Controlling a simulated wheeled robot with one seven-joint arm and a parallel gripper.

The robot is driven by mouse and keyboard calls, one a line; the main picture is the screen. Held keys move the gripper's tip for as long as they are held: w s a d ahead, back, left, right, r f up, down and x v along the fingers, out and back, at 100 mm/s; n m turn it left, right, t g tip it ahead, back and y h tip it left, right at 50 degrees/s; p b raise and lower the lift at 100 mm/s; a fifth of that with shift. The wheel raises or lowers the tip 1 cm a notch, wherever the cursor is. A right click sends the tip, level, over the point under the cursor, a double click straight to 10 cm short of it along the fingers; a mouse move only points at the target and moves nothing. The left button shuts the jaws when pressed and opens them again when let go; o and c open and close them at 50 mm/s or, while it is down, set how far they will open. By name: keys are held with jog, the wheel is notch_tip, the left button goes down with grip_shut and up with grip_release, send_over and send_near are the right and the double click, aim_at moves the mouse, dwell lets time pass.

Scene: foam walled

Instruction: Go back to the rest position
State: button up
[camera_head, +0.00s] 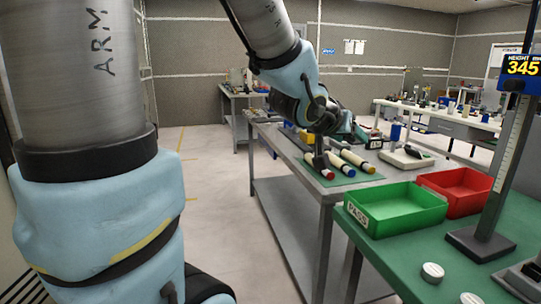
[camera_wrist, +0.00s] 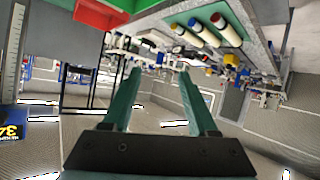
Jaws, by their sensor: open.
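My gripper (camera_wrist: 160,76) is open in the wrist view, its two teal fingers apart with nothing between them. In the head view my gripper (camera_head: 354,132) is at the end of my bent arm, above the grey bench (camera_head: 300,183). Part of it is hard to make out there. The wrist view is turned upside down, and its fingers stand clear of every object.
Cream cylinders with red (camera_head: 319,166), blue (camera_head: 341,163) and yellow (camera_head: 358,160) ends lie on a green mat below the arm. A green tray (camera_head: 395,208), a red tray (camera_head: 462,188) and a height gauge (camera_head: 497,165) stand on the right table. Floor (camera_head: 215,205) is clear left of the bench.

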jog(key=a+f+n+g+y, duration=0.1)
jog(key=a+f+n+y, duration=0.15)
jog(key=a+f, duration=0.4)
jog(key=a+f+n+g+y, duration=0.15)
jog(key=a+f+y, duration=0.25)
jog(key=a, duration=0.5)
jog(key=s+a+f+n+g+y, duration=0.1)
jog(key=s+a+f+g, duration=0.4)
jog(key=a, duration=0.4)
jog(key=s+f, duration=0.1)
jog(key=s, duration=0.1)
jog(key=shift+s+y+p, duration=0.3)
jog(key=shift+s+y, duration=0.05)
jog(key=shift+a, duration=0.1)
